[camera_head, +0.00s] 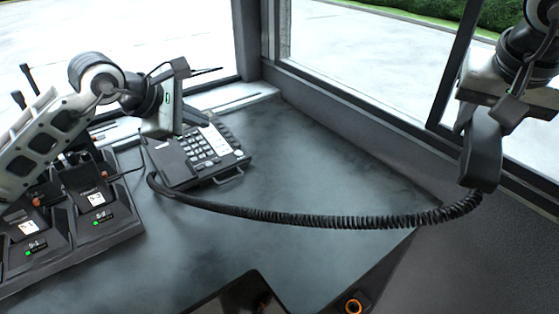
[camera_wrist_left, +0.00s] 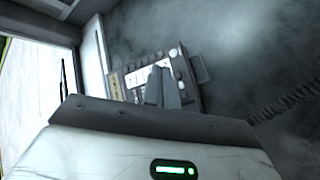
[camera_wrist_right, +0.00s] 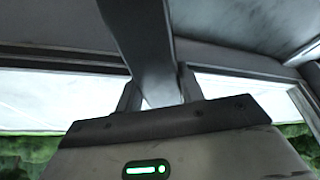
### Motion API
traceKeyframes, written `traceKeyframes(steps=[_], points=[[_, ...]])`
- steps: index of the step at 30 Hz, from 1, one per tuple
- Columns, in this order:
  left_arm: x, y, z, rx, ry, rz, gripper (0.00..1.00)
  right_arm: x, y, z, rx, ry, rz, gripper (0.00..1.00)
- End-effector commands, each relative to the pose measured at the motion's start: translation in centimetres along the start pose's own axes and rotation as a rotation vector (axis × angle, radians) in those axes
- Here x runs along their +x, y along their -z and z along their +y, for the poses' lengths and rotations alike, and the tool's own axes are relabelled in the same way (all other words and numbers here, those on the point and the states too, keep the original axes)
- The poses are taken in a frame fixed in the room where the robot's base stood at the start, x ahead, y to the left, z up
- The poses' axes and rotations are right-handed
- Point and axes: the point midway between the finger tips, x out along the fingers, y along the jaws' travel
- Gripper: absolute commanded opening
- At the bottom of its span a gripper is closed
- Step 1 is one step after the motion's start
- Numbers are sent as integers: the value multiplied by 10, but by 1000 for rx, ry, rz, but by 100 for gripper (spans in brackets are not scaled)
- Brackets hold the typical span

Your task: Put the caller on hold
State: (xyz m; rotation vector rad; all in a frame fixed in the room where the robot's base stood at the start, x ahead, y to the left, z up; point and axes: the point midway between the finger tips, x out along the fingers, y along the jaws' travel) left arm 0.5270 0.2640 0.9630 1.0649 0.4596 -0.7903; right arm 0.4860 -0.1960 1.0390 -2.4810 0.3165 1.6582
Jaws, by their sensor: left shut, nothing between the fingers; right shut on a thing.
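The desk phone (camera_head: 205,155) sits on the dark desk with its keypad facing up; it also shows in the left wrist view (camera_wrist_left: 190,75). My left gripper (camera_head: 180,128) is over the back part of the phone, shut and empty. In the left wrist view its closed fingertips (camera_wrist_left: 162,72) lie over the keypad area; I cannot tell whether they touch a key. The black handset (camera_head: 483,150) hangs in the air at the right, held by my right gripper (camera_head: 488,108). The handset crosses between the fingers in the right wrist view (camera_wrist_right: 150,45). A coiled cord (camera_head: 320,219) joins it to the phone.
Radio chargers (camera_head: 70,225) with several handheld radios stand at the left, under my left arm. Windows (camera_head: 350,45) border the desk at the back and right. The desk middle (camera_head: 310,160) is clear except for the cord. A dark panel (camera_head: 240,298) lies at the front edge.

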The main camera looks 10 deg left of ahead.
Motion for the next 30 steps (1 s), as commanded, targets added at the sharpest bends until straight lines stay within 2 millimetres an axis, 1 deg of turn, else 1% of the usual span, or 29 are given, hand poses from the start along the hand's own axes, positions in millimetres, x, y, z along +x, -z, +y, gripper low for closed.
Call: traceKeyframes(steps=[4,12,17,23,30], points=[[-1,-1,-2,38,4,-2,0,1,0,0,0,1,1,11],[0,-1,-2,36,3,-1,0,1,0,0,0,1,1,11],[3,2,-4,35,4,-1,0,4,-1,0,0,0,1,11],[15,11,-13,33,4,-1,0,14,-6,0,0,0,1,11],[40,29,-30,32,5,-2,0,33,-14,0,0,0,1,11]])
